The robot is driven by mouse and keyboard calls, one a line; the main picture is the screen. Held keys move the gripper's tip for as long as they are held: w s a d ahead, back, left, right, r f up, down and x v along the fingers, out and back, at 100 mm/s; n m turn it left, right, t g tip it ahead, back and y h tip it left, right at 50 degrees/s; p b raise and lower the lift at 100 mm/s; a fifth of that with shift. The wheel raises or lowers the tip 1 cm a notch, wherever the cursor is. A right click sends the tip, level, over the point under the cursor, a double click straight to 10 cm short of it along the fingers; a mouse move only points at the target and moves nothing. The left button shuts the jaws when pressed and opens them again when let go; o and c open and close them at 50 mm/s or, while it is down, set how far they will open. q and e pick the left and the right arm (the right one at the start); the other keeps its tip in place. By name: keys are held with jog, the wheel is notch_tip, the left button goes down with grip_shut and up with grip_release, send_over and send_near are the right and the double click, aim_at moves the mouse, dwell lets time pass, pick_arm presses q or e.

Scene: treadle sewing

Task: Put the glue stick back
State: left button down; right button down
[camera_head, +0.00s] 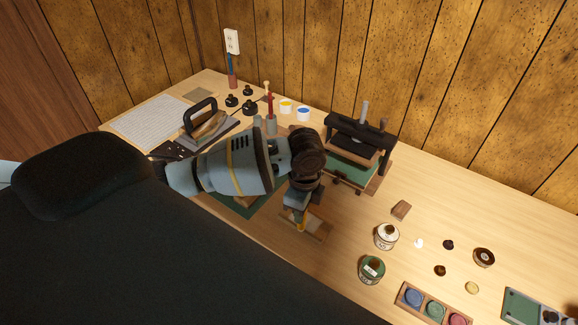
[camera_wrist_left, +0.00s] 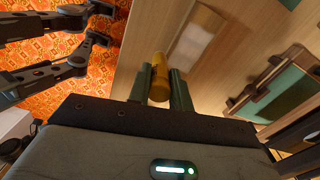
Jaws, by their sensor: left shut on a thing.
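The glue stick, a yellow-orange cylinder (camera_wrist_left: 160,78), is between the two fingers of my left gripper (camera_wrist_left: 161,88), which is shut on it. In the head view the left gripper (camera_head: 299,214) points down over the table, with a bit of the yellow glue stick (camera_head: 301,224) showing below it. Under it lies a small wooden tray (camera_head: 318,232) with a pale recess, which also shows in the wrist view (camera_wrist_left: 203,20). I cannot tell whether the stick touches the tray.
A black press (camera_head: 357,139) stands behind and right of the gripper. Two jars (camera_head: 386,236) (camera_head: 371,269), a wooden block (camera_head: 400,210) and a tray of coloured pads (camera_head: 406,302) are to the right. A cutting mat (camera_head: 262,208) lies partly under my arm. Inkpots (camera_head: 248,105) stand at the back left.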

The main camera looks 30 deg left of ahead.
pick_arm(q)
jog(key=s+d+f+n, duration=0.2)
jog(key=s+n, duration=0.5)
jog(key=n, duration=0.9)
jog(key=shift+s+f, duration=0.35)
jog(key=shift+f, duration=0.45)
jog(key=shift+a, duration=0.1)
